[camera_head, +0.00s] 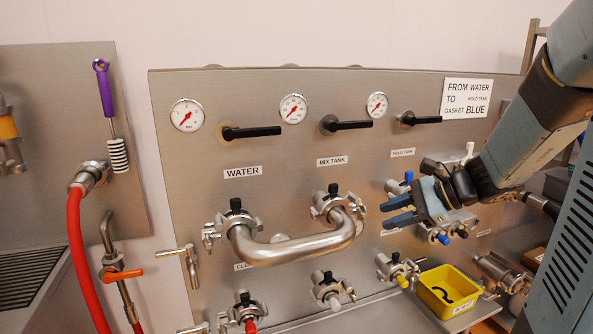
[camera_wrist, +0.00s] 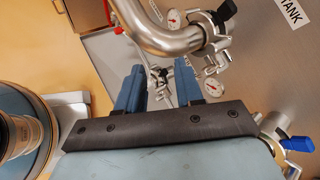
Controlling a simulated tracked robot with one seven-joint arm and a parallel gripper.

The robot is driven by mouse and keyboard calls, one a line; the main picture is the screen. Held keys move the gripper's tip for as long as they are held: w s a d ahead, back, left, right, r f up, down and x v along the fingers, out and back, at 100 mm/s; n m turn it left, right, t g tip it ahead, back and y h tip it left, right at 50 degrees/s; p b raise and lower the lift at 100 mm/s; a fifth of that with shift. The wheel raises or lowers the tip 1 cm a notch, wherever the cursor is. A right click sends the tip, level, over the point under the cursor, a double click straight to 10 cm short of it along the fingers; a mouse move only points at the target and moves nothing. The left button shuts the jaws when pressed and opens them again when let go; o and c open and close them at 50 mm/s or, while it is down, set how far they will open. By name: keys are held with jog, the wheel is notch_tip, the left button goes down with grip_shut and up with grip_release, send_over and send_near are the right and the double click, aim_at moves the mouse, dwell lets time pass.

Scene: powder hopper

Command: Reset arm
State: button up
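My gripper (camera_head: 388,212) is raised in front of the right part of the steel panel (camera_head: 290,190), with its blue fingers pointing left. In the wrist view my gripper (camera_wrist: 158,82) shows two blue fingers apart with nothing between them. A bent steel pipe (camera_head: 300,248) joins the WATER and MIX TANK ports, left of my gripper. The pipe also shows in the wrist view (camera_wrist: 150,35), beyond the fingertips. My arm comes in from the right and hides part of the HOLD TANK port area.
Lower ports with coloured caps (camera_head: 398,270) line the panel's bottom. A yellow bin (camera_head: 447,290) holding dark pieces stands on the ledge below my gripper. A red hose (camera_head: 75,250) hangs at left, near a purple-handled brush (camera_head: 106,95). Three black valve levers (camera_head: 250,132) and gauges sit above.

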jog(key=s+d+r+n+h, duration=0.1)
jog(key=s+r+n+h, duration=0.2)
jog(key=s+n+h, duration=0.2)
jog(key=s+d+r+n+h, duration=0.1)
jog(key=s+r+n+h, duration=0.2)
jog(key=s+n, duration=0.8)
jog(key=shift+t+h, duration=0.4)
jog(key=shift+h, duration=0.7)
jog(key=shift+r, duration=0.1)
